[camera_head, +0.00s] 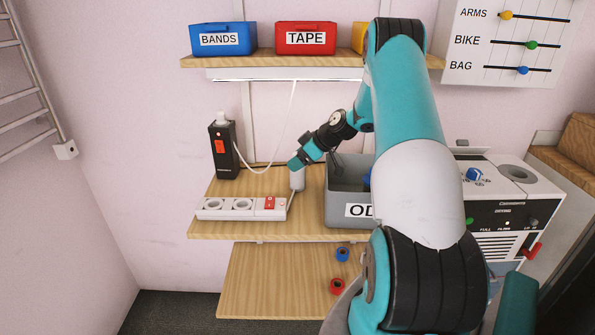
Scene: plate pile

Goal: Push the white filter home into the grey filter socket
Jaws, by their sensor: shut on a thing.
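My gripper (297,170) is over the shelf, between the power strip and the grey bin, with its tip angled down and left. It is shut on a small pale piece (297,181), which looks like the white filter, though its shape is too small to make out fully. A round grey opening (517,174) in the top of the white machine (510,197) at the right looks like the filter socket. It is well apart from my gripper, and my arm stands between them in the picture.
A white power strip (225,208) lies left of my gripper, with a black device (223,150) and white cord behind. The grey bin (340,180) is close on the right, partly hidden by my arm. Labelled boxes sit on the upper shelf (270,57). Blue and red rolls lie below.

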